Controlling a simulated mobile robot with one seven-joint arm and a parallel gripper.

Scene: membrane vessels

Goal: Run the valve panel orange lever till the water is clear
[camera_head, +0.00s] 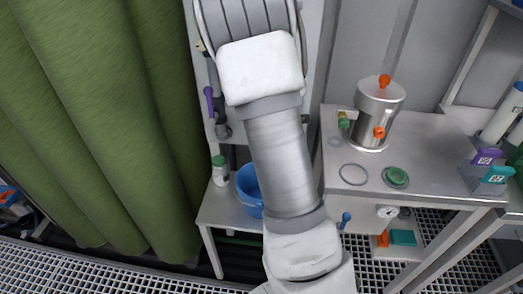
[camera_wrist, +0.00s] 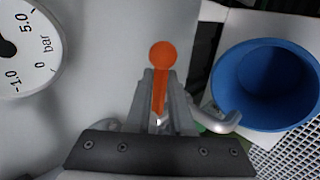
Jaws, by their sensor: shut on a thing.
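The orange lever (camera_wrist: 162,56) with a round knob shows in the wrist view. My gripper (camera_wrist: 161,82) is shut on the lever's stem, with the knob sticking out past the fingertips. A bent metal spout (camera_wrist: 222,123) is just right of the fingers. A blue bucket (camera_wrist: 268,84) stands to the right and looks empty from here; no water can be made out. In the head view the bucket (camera_head: 250,188) is partly behind my arm, which also hides my gripper and the lever.
A pressure gauge (camera_wrist: 24,48) is left of the lever. A purple lever (camera_head: 209,101) is on the panel in the head view. A white bottle (camera_head: 219,171) stands left of the bucket. A steel vessel (camera_head: 376,115) and a green cap (camera_head: 396,177) are on the right bench. A green curtain (camera_head: 100,120) hangs left.

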